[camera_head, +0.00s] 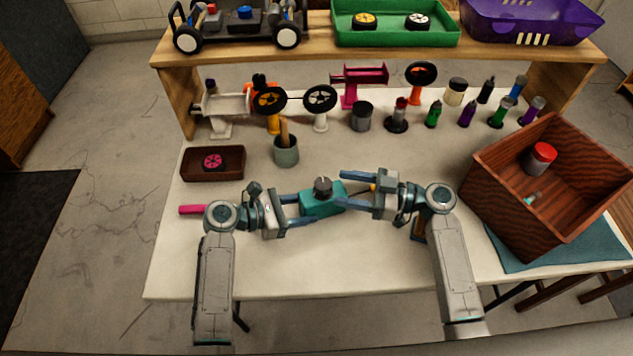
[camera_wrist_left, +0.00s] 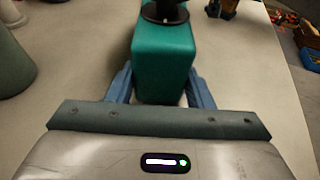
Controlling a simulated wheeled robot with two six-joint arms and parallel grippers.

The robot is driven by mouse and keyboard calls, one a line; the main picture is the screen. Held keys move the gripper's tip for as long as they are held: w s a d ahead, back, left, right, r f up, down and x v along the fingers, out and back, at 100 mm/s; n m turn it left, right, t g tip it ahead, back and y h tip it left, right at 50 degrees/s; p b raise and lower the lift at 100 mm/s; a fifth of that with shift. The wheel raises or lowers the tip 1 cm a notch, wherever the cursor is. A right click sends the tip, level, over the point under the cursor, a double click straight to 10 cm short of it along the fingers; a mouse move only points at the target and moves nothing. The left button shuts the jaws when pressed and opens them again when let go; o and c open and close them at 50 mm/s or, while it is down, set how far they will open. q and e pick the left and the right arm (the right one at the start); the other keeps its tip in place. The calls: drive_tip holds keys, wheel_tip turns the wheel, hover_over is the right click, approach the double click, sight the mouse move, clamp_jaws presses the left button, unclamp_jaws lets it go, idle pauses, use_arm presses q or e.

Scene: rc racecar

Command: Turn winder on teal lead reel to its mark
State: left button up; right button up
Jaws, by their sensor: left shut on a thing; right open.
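The teal lead reel (camera_head: 318,203) lies on the white table in front of me, a teal block with a dark round winder (camera_head: 323,187) on top. A light line shows on the winder's top; I cannot make out the mark. My left gripper (camera_head: 298,208) is shut on the reel's left end. In the left wrist view the teal body (camera_wrist_left: 164,62) sits between the blue fingers, with the dark winder at its far end. My right gripper (camera_head: 355,192) is open to the right of the reel, its upper finger apart from the winder. A small yellow tip (camera_head: 373,188) shows between its fingers.
A wooden crate (camera_head: 490,165) with a red-capped jar stands at the right on a blue mat. A small brown tray (camera_head: 196,175) and a grey cup (camera_head: 286,152) are left of centre. Bottles, wheels and stands line the back under a wooden shelf (camera_head: 390,50).

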sight(316, 180)
drive_tip(key=shift+w+a+n, duration=0.1)
drive_tip(key=shift+a+n, duration=0.2)
drive_tip(key=shift+a, duration=0.2)
drive_tip(key=x, duration=0.6)
drive_tip(key=shift+a, duration=0.3)
drive_tip(key=c, duration=1)
drive_tip(key=shift+t, duration=0.3)
drive_tip(key=m+t+h, duration=0.2)
drive_tip(key=m+t, duration=0.1)
drive_tip(key=t, duration=0.1)
drive_tip(key=shift+w, duration=0.15)
drive_tip(key=shift+w+d+m+t+h, duration=0.1)
drive_tip(key=shift+m+t+h, duration=0.5)
drive_tip(key=shift+m+t, duration=0.25)
drive_tip(key=shift+w+d+m+t+h, duration=0.1)
drive_tip(key=shift+m+t+h, duration=0.6)
drive_tip(key=shift+t, duration=0.25)
